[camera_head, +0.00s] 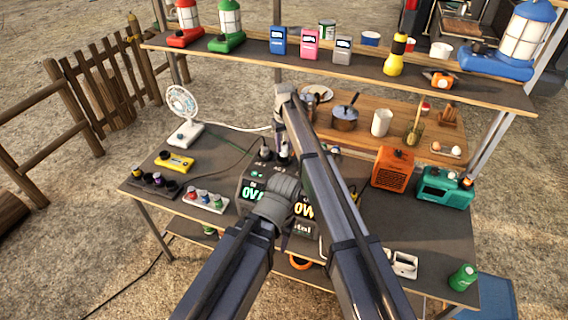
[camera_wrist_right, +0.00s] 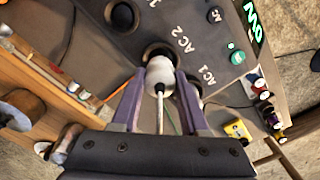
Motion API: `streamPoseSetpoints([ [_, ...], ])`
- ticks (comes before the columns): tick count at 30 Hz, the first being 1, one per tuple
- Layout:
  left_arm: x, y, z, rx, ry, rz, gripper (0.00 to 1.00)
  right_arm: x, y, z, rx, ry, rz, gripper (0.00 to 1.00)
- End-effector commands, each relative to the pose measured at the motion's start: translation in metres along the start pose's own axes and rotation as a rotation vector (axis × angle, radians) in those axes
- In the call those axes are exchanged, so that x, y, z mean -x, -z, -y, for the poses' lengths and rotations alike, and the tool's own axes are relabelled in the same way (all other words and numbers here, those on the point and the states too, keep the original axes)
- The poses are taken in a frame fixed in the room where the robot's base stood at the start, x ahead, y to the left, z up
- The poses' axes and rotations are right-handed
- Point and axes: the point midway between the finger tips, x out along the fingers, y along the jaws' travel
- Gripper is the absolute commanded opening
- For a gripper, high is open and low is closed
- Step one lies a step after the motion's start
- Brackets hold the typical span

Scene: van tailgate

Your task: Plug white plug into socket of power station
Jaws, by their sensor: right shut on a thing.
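The white plug (camera_wrist_right: 159,72) is between the fingers of my right gripper (camera_wrist_right: 158,90), which is shut on it, with its cable trailing back between the fingers. In the head view my right gripper (camera_head: 283,138) is above the top of the power station (camera_head: 252,183), partly hidden by my arm. In the right wrist view the plug's front overlaps the dark round AC 2 socket (camera_wrist_right: 156,48) on the power station's panel (camera_wrist_right: 187,17). I cannot tell whether it is inserted. My left arm crosses before the power station; its fingers cannot be made out.
A white fan (camera_head: 184,110) with a white cable stands at the back left. An orange box (camera_head: 393,170) and teal radio (camera_head: 445,189) stand right. A shelf (camera_head: 240,56) with lanterns runs behind.

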Motion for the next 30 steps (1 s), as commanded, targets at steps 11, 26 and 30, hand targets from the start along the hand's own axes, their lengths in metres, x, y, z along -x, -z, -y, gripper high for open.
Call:
streamPoseSetpoints([
  [11, 0.000, 0.000, 0.000, 0.000, 0.000, 0.000, 0.50, 0.000, 0.000, 0.000, 0.000, 0.000, 0.000, 0.00],
  [26, -0.008, 0.001, -0.001, 0.000, 0.000, 0.000, 0.50, -0.008, 0.000, 0.000, 0.000, 0.000, 0.000, 0.00],
  [30, -0.012, 0.001, -0.001, 0.000, 0.000, 0.000, 0.50, -0.012, 0.000, 0.000, 0.000, 0.000, 0.000, 0.00],
])
